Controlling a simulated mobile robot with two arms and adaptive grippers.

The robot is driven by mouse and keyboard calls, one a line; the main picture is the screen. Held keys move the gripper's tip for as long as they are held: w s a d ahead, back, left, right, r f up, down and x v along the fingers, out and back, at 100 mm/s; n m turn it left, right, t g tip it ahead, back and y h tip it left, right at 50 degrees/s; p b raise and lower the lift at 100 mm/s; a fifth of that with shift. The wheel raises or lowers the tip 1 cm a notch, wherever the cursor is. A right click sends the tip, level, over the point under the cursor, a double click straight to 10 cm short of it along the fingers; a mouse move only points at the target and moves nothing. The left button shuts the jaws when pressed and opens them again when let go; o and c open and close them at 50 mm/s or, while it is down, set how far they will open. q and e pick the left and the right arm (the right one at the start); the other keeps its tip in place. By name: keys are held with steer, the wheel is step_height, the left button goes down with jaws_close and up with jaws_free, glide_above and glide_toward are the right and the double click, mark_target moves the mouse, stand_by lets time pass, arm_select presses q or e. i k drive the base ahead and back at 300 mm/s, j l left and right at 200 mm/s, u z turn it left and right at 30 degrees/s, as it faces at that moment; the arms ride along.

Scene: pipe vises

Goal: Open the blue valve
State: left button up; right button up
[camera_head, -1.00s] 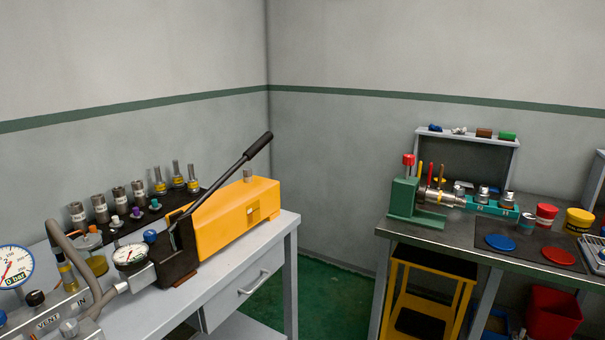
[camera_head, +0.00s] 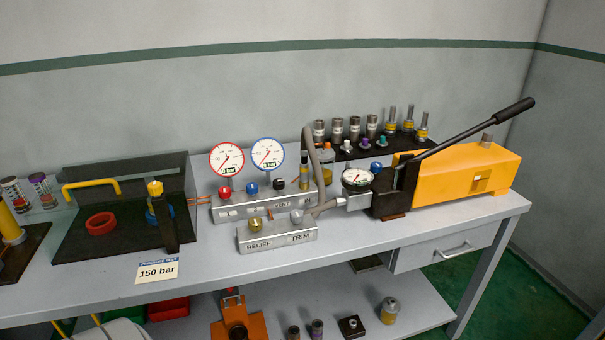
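A blue knob (camera_head: 252,188) sits on the grey valve block (camera_head: 262,206), between a red knob (camera_head: 225,191) and a black knob (camera_head: 279,184). A second blue knob (camera_head: 376,167) sits on the yellow hand pump (camera_head: 462,187) near its round dial gauge (camera_head: 356,178). I cannot tell from the frames which of the two is the blue valve, or how far either is turned. A red-rimmed gauge (camera_head: 227,159) and a blue-rimmed gauge (camera_head: 268,154) stand behind the block. Neither of my grippers is in view.
In front is a lower block (camera_head: 278,238) marked RELIEF and TRIM. A dark test box (camera_head: 125,210) and a 150 bar card (camera_head: 157,271) are on the left. The pump's black lever (camera_head: 478,129) slants up to the right. The bench top's front edge is mostly clear.

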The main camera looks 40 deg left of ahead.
mark_target(251, 188)
steer(key=u, duration=1.55)
steer(key=z, duration=0.15)
